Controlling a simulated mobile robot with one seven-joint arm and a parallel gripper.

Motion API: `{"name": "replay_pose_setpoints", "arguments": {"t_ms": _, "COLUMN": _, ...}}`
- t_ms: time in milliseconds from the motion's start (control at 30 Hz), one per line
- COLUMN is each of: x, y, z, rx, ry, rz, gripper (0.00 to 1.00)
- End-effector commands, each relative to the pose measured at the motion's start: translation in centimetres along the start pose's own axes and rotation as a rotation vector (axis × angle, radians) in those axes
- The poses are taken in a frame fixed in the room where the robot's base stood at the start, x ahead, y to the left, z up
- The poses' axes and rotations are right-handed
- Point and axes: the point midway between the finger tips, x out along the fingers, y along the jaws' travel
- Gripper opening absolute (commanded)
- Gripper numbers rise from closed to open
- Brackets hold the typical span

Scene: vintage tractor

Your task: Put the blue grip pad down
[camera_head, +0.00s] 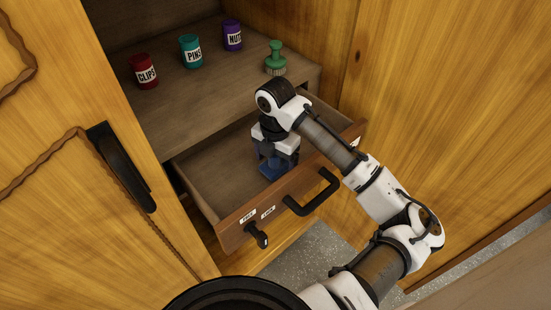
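The blue grip pad (270,173) is low inside the open drawer, close to its front panel. My gripper (275,162) reaches down into the drawer from above, its fingers at the pad. The fingers appear to be around the pad, but they are small and partly hidden by the hand. I cannot tell whether they press on it, or whether the pad touches the drawer floor.
The open drawer (208,186) has a black handle (313,196) and a small black knob (257,235) in front. On the shelf above stand a red CLIPS can (145,72), a teal PINS can (190,52), a purple NUTS can (232,36) and a green-handled brush (275,60).

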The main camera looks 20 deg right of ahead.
Motion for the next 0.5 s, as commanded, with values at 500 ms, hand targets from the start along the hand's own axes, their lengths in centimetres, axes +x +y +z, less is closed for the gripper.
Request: {"name": "replay_pose_setpoints", "arguments": {"t_ms": 500, "x": -3.3, "y": 0.1, "z": 0.1, "rx": -0.001, "ry": -0.004, "rz": 0.002, "gripper": 0.82}}
